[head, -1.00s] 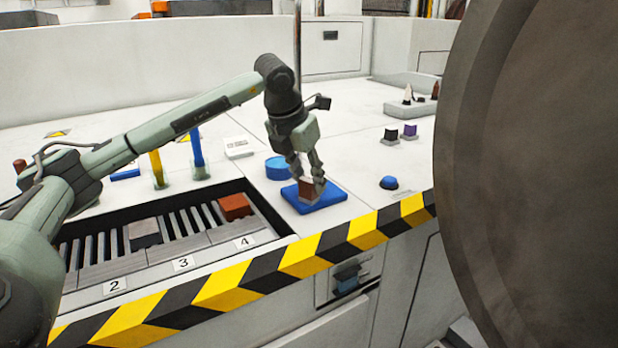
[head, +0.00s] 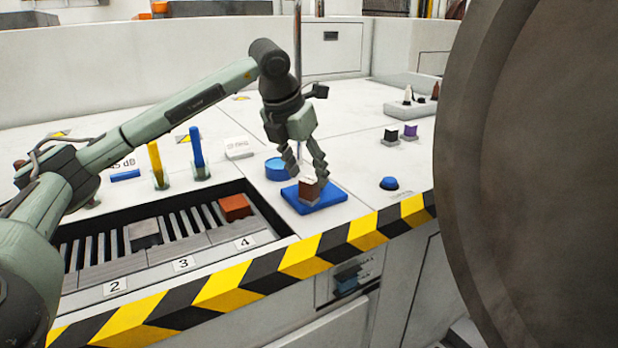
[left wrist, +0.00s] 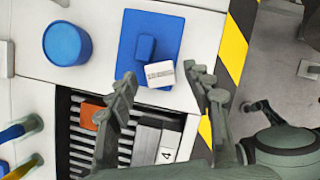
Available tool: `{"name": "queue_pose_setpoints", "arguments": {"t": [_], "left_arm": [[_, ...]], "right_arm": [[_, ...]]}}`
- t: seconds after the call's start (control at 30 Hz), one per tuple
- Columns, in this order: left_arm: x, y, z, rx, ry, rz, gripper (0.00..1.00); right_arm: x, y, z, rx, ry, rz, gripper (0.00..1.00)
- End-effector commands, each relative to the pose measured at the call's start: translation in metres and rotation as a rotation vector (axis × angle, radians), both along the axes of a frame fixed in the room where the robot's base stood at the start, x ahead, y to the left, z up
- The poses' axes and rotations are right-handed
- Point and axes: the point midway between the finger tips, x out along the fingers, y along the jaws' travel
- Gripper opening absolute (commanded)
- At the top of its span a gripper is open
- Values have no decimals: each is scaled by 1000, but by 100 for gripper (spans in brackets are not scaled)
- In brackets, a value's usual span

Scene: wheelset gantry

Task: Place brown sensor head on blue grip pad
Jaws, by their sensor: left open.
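The brown sensor head (head: 309,190), a small block with a pale top, rests on the blue grip pad (head: 331,201). In the left wrist view a pale block with a grey band (left wrist: 160,74), apparently its top, lies over the pad's edge (left wrist: 132,22), beside a raised blue part (left wrist: 146,48). My left gripper (head: 308,175) is open just above the sensor head, with its fingers on either side. In the left wrist view the fingers of the left gripper (left wrist: 162,79) are spread with gaps to the block. My right gripper is not in view.
A blue round container (head: 277,169) stands behind the pad. A recessed slatted tray (head: 143,264) with an orange-red block (head: 235,206) lies to the left. A blue dome button (head: 389,183) sits to the right. A large dark wheel (head: 535,170) blocks the right side.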

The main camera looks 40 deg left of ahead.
Motion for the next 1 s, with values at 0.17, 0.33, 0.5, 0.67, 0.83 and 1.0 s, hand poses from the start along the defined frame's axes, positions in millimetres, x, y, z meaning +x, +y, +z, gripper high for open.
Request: {"name": "queue_pose_setpoints", "arguments": {"t": [0.17, 0.33, 0.5, 0.67, 0.83, 1.0], "left_arm": [[-15, 0, 39, 1, -6, 0, 51], [-28, 0, 69, 1, -3, -2, 51], [-35, 0, 85, 0, -2, -1, 51], [-37, 0, 88, 0, 0, -1, 51], [-37, 0, 88, 0, 0, -1, 51], [-36, 0, 88, 0, 0, -1, 51]], "right_arm": [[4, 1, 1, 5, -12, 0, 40], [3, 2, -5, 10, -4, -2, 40], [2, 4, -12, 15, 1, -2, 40], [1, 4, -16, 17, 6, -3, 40], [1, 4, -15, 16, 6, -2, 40], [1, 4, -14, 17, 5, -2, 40]]}}
